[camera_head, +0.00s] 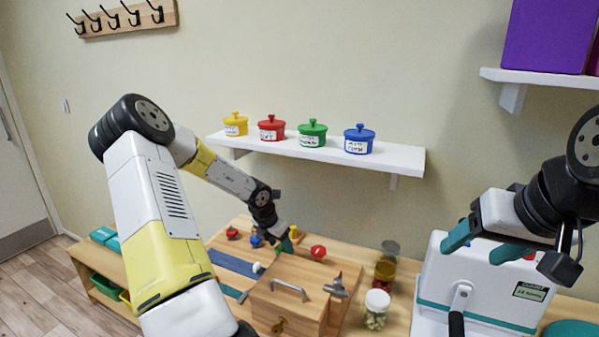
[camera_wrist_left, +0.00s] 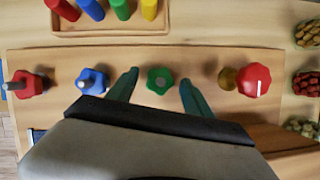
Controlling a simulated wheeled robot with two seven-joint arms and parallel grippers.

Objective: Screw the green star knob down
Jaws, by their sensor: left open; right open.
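The green star knob (camera_wrist_left: 160,80) sits on the wooden board (camera_wrist_left: 125,62) in the left wrist view, between a blue knob and a brass-coloured post with a red knob. My left gripper (camera_wrist_left: 158,88) is open over it, with one teal finger on either side and visible gaps between fingers and knob. In the head view my left gripper (camera_head: 284,238) is low over the workbench, and the green knob cannot be made out clearly there. My right gripper (camera_head: 482,243) is open and empty, raised in front of the white machine at the right.
A blue knob (camera_wrist_left: 91,82) and a red knob (camera_wrist_left: 26,84) stand left of the green one, a red knob (camera_wrist_left: 253,80) right. Coloured pegs (camera_wrist_left: 121,8) stand behind. A wooden box with handle (camera_head: 290,300) and jars (camera_head: 376,308) are nearby.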

